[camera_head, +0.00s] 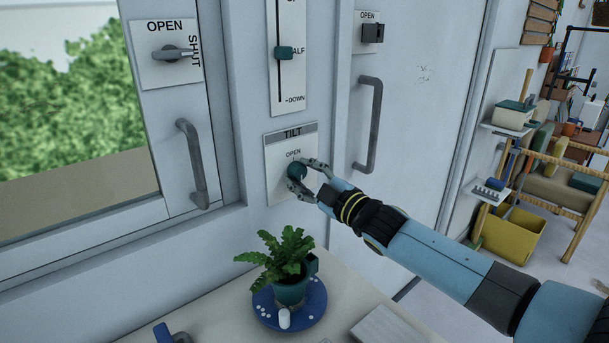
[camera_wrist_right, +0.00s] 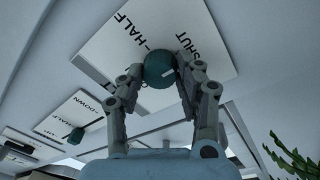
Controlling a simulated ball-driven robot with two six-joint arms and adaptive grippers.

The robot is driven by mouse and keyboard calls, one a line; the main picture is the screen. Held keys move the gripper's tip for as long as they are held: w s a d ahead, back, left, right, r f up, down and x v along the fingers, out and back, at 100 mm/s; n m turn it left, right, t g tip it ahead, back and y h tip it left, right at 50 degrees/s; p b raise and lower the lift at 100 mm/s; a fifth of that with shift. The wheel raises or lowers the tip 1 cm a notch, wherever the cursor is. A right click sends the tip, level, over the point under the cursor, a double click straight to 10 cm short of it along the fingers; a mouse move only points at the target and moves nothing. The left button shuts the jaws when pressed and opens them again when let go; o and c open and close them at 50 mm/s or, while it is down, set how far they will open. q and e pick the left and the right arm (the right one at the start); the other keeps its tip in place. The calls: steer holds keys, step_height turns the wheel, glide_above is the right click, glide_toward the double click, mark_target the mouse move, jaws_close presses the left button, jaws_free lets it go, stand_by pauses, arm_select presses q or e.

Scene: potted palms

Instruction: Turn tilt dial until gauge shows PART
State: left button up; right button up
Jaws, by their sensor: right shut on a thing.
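The tilt dial (camera_head: 296,171) is a round teal knob on a white panel (camera_head: 279,185) headed TILT, with OPEN printed above the knob. My right gripper (camera_head: 299,174) reaches in from the right with its fingers closed around the knob's sides. The mark's exact setting is hard to tell. I see no gauge reading PART. My left gripper is not in view.
A slider (camera_head: 285,53) is above the panel, and an OPEN/SHUT handle (camera_head: 172,53) is on the window frame. Grey pull handles (camera_head: 192,164) (camera_head: 368,126) flank the panel. Below, a potted fern (camera_head: 290,288) stands on a blue saucer (camera_head: 263,322) on a table.

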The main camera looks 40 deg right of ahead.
steer(key=o, duration=1.1)
steer(key=shift+o, duration=0.2)
steer(key=shift+s, duration=0.1)
steer(key=s+d, duration=0.1)
steer(key=s, duration=1)
steer(key=shift+s+f, duration=0.4)
